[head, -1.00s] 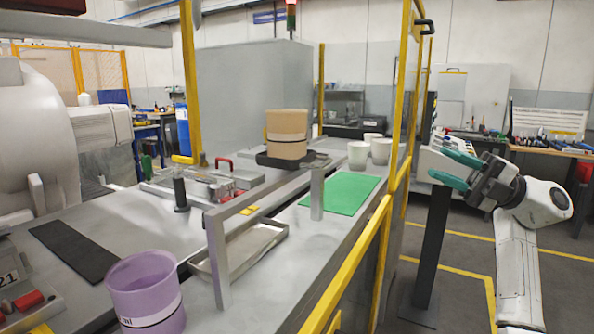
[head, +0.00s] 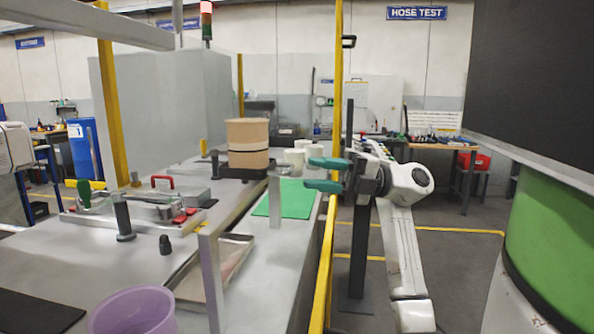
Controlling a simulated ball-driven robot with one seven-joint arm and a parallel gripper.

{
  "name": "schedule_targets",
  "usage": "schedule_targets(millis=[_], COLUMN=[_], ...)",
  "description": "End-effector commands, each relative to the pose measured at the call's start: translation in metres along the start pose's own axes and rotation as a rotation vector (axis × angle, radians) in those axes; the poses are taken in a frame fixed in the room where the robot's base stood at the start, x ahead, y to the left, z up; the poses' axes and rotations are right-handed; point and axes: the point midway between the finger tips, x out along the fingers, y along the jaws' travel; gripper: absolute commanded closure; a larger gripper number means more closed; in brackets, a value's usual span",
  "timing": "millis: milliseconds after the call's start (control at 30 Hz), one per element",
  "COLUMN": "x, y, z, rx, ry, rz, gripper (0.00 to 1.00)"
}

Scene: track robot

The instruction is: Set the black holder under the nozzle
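A black holder-like base (head: 236,173) sits on the grey bench under a tan cup (head: 248,140). I cannot tell for certain that it is the task's black holder. A small black piece (head: 165,246) and a black post on a round foot (head: 123,222) stand nearer on the bench. I cannot make out a nozzle. My gripper (head: 318,175), with two teal fingers pointing left, is open and empty. In the picture it is right of the tan cup, near the yellow rail; its exact distance is unclear.
A green mat (head: 283,203) and white cups (head: 294,158) are on the bench. A metal tray (head: 238,243) and purple tub (head: 135,312) are nearer. A yellow rail (head: 325,262) edges the bench. A large green drum (head: 550,235) stands at right; floor shows between.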

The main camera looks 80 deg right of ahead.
Motion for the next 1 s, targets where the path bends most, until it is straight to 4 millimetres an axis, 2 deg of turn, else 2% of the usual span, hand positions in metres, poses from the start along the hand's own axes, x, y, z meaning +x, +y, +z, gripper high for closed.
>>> schedule_targets(millis=[100,300,667,1000], x=[0.021,0.04,0.044,0.044], y=[0.0,0.0,0.0,0.0], z=[-0.001,0.0,0.0,0.0], rx=[0.0,0.001,0.001,0.001], ry=[0.003,0.001,0.0,0.0], rz=[0.0,0.0,0.001,0.0], gripper=[0.64,0.64,0.64,0.96])
